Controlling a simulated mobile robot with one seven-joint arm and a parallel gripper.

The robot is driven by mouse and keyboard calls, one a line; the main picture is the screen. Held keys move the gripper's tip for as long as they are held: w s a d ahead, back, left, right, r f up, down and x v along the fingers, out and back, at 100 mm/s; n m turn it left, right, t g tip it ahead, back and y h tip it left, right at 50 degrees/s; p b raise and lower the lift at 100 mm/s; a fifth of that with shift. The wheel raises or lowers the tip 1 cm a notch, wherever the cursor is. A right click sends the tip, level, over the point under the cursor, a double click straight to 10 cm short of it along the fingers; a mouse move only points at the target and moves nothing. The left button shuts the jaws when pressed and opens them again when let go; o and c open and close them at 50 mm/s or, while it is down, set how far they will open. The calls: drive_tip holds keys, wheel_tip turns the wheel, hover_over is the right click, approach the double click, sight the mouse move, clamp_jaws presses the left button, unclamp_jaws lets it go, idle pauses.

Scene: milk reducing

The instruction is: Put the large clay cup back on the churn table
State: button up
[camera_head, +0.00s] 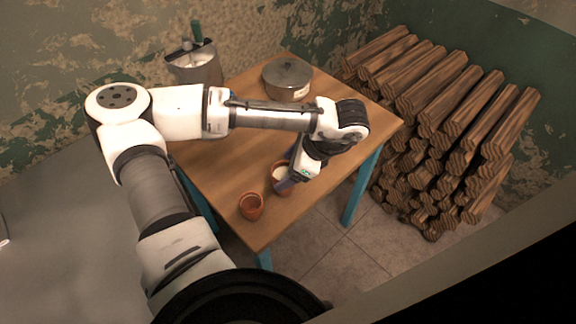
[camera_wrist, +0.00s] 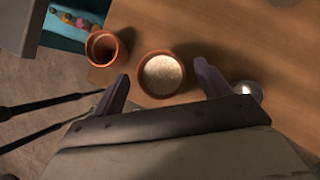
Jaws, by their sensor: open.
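The larger clay cup (camera_wrist: 141,84), orange-brown with a pale, whitish filling, stands upright on the wooden table (camera_head: 222,158). In the head view this cup (camera_head: 274,183) is partly hidden by my gripper (camera_head: 287,177). In the wrist view my gripper (camera_wrist: 163,86) is open, with one finger on either side of the cup. I cannot tell whether the fingers touch it. A second, smaller clay cup (camera_head: 251,208) stands closer to the table's near corner. It looks empty inside and also shows in the wrist view (camera_wrist: 104,48), left of the larger cup.
A lidded metal pot (camera_head: 288,80) stands toward the table's far corner. A metal bucket (camera_head: 194,68) with a green-handled tool stands behind the table. A small shiny metal thing (camera_wrist: 249,91) lies right of my fingers. Stacked logs (camera_head: 440,120) fill the right side.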

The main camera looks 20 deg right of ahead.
drive_tip(key=b+v, duration=0.1)
drive_tip(key=v, duration=1.1)
drive_tip(key=shift+r, duration=0.15)
